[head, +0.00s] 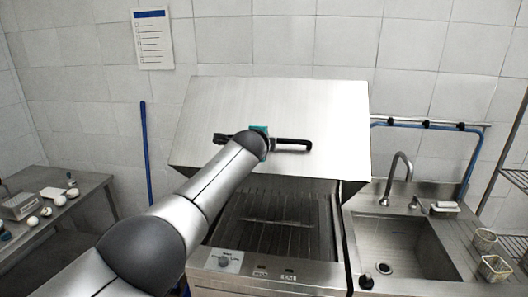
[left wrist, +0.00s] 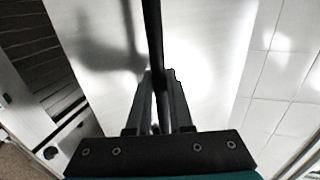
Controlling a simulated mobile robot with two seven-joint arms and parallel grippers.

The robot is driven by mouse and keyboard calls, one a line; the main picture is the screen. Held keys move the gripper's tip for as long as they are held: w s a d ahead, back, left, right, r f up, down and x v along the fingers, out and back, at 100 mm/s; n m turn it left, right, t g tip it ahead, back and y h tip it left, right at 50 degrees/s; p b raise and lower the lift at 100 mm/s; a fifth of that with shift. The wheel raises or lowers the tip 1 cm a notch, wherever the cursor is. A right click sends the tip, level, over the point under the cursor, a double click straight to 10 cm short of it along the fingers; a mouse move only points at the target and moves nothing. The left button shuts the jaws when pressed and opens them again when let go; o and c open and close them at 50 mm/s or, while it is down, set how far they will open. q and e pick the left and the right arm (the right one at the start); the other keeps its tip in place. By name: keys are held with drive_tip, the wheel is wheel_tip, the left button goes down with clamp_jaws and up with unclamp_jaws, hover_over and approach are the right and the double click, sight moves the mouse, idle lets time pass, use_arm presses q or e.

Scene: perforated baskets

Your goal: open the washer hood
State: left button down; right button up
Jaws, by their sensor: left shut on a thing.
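The washer hood (head: 270,105) is a large brushed-metal cover, and it stands raised above the washer base (head: 265,270). A gap under its front edge shows the dark ribbed rack (head: 275,225) inside. A black bar handle (head: 293,145) runs across the hood's front face. My left gripper (head: 264,143) is at the middle of this handle, and my arm hides part of it. In the left wrist view the fingers (left wrist: 160,85) are shut on the dark handle bar (left wrist: 152,30), with the metal hood face behind. My right gripper is not in view.
A sink (head: 400,245) with a tap stands right of the washer, with small containers (head: 492,266) on its counter. A metal table (head: 65,215) with eggs and a scale is at left. A blue pole (head: 146,150) leans on the tiled wall behind.

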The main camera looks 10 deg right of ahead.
use_arm(q)
drive_tip(key=shift+w+d+r, duration=0.1)
drive_tip(key=shift+w+r, duration=0.15)
drive_tip(key=shift+r, duration=0.5)
drive_tip(key=shift+w+d+r, duration=0.1)
drive_tip(key=shift+w+r, duration=0.15)
drive_tip(key=shift+r, duration=0.45)
drive_tip(key=c, duration=0.8)
unclamp_jaws()
drive_tip(key=shift+w, duration=0.1)
